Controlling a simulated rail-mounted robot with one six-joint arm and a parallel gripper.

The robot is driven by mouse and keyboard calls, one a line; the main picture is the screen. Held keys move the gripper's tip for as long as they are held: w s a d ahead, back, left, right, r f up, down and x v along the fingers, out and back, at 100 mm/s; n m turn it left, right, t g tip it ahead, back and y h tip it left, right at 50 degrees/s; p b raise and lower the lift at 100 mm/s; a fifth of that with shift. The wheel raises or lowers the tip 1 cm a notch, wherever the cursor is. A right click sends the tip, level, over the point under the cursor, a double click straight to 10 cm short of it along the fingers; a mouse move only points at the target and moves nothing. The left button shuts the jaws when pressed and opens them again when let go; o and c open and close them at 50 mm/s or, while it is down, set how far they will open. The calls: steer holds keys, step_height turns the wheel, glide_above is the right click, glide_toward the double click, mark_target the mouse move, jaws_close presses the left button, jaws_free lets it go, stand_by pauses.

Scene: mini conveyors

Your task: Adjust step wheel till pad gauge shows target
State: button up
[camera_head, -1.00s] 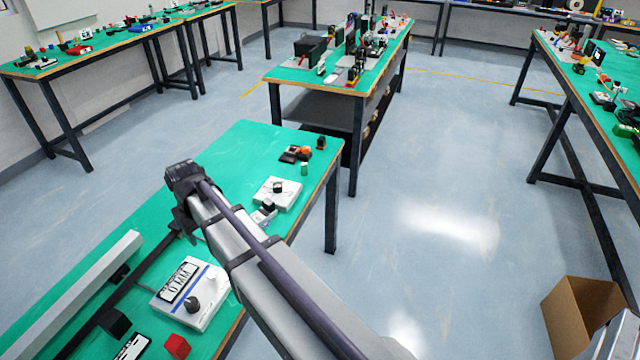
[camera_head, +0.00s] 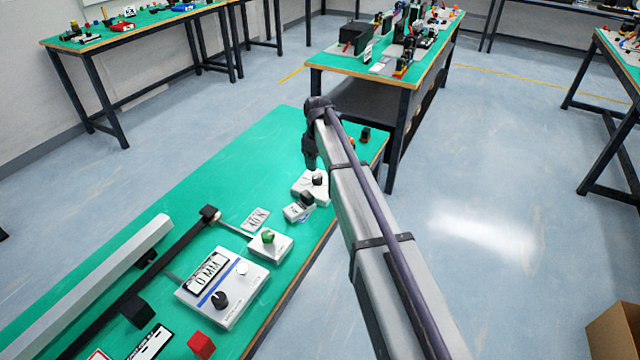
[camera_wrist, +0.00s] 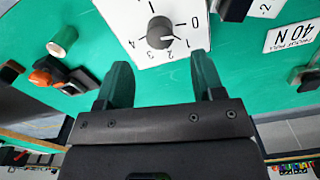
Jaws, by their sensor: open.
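A white block (camera_wrist: 141,22) with a black knob (camera_wrist: 160,33) and printed numbers around it lies ahead of my gripper (camera_wrist: 162,74) in the wrist view. A pale mark on the knob seems to point near the 1. My fingers are apart and empty, with the tips at the block's near edge and the knob beyond them. In the head view the block (camera_head: 303,192) is partly hidden by my gripper (camera_head: 310,160). A white box (camera_head: 248,300) with a display (camera_head: 209,272) reading 0 MM stands nearer. A plate reading 40 N (camera_head: 256,220) lies behind it.
A small block with a green knob (camera_head: 268,237) and another small block (camera_head: 298,209) stand between. A green cylinder (camera_wrist: 62,42) and an orange-and-black part (camera_wrist: 45,76) lie left in the wrist view. A red cube (camera_head: 201,345) is near the front.

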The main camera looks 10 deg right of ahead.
mark_target(318, 177)
step_height(318, 177, down, 7)
steer(key=b, duration=0.5)
steer(key=shift+f, duration=0.15)
steer(key=c, duration=0.9)
